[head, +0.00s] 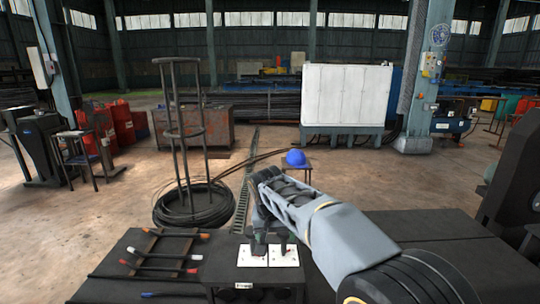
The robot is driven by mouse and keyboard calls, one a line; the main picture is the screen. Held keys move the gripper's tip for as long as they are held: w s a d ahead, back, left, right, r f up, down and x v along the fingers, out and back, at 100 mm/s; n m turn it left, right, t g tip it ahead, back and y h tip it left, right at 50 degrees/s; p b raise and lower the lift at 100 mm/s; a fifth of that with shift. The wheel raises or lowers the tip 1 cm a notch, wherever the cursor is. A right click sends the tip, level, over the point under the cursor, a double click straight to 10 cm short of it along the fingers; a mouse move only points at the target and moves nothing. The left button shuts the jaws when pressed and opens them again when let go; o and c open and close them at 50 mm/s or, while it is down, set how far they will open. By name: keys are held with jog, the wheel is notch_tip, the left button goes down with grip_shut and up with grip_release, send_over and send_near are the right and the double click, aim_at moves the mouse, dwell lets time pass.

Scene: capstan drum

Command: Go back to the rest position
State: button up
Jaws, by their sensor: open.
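My gripper (270,242) is open and points down over two white plates (252,258) on a dark box at the front of the bench. Its dark fingers stand apart, one over each plate. I cannot tell whether the fingertips touch the plates. My grey arm reaches in from the lower right and covers part of the bench. Nothing shows between the fingers, though the wrist hides some of that space.
A dark rack (160,252) with orange- and white-tipped rods lies to the left on the bench. A tall wire stand with a coil (190,205) rises behind it. A blue helmet (296,157) rests on a small stool beyond. A dark machine (515,190) borders the right.

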jog(key=s+d+f, duration=0.2)
jog(key=s+d, duration=0.5)
jog(key=s, duration=0.3)
jog(key=s+d+f+t+y, duration=0.1)
jog(key=s+d+f, duration=0.2)
jog(key=s+d, duration=0.4)
jog(key=s, duration=0.3)
jog(key=shift+s+d+f+n, duration=0.3)
jog(key=shift+d+n, duration=0.05)
jog(key=shift+n, duration=0.05)
